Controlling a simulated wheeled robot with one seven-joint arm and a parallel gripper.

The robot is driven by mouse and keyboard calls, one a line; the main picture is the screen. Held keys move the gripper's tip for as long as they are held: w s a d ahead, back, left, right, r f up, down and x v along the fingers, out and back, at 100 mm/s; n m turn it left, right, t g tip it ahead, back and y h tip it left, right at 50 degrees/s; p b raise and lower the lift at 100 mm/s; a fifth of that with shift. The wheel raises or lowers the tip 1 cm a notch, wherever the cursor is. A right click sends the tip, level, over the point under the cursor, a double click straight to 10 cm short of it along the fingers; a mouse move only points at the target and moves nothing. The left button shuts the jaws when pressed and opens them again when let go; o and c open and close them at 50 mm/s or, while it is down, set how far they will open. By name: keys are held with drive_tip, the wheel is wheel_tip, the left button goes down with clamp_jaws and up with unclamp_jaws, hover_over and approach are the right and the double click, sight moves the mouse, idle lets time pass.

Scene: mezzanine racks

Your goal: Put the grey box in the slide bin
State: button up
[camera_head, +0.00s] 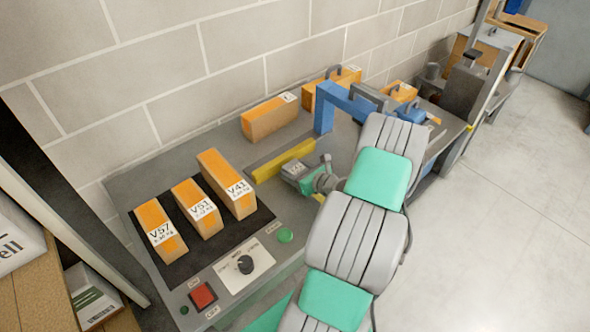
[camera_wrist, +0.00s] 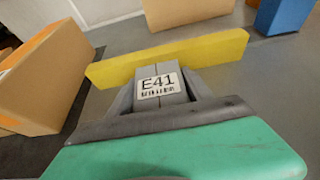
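The grey box (camera_head: 297,170) with a white label is at the middle of the workbench, beside the yellow bar. In the wrist view the grey box (camera_wrist: 172,81) has its E41 label facing me. My gripper (camera_head: 313,178) reaches it from the right in the head view. In the wrist view the dark fingers of my gripper (camera_wrist: 162,92) press against both sides of the box. Whether the box touches the bench is hidden. I cannot clearly identify the slide bin in either view.
The yellow bar (camera_head: 282,160) stands close behind the box. Orange boxes V57 (camera_head: 161,232), V51 (camera_head: 198,208) and V41 (camera_head: 228,184) stand on a black mat. A blue frame (camera_head: 324,108) and more orange boxes stand along the wall. A control panel (camera_head: 240,264) is at the front.

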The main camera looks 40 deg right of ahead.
drive_tip(key=o, duration=0.3)
drive_tip(key=shift+r, duration=0.1)
